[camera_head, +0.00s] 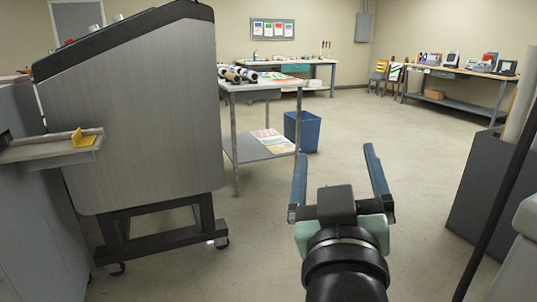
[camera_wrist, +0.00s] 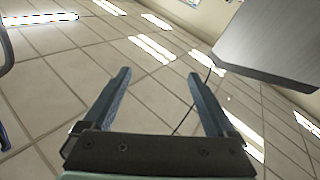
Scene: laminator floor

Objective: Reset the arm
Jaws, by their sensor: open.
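My gripper (camera_head: 336,172) is open and empty, with its two blue fingers spread wide apart. In the head view it is at the lower middle, held out in front of me over the open floor. In the wrist view my gripper (camera_wrist: 157,82) shows its two fingers with nothing between them, and a tiled ceiling with bright lights behind, so the wrist camera faces upward. The fingers touch nothing.
A large grey machine (camera_head: 140,110) on casters stands close on the left, with a small tray (camera_head: 50,148) beside it. A cart (camera_head: 236,130) with rolls and a blue bin (camera_head: 303,131) stand beyond. A dark grey cabinet (camera_head: 490,195) is at right. The middle floor is clear.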

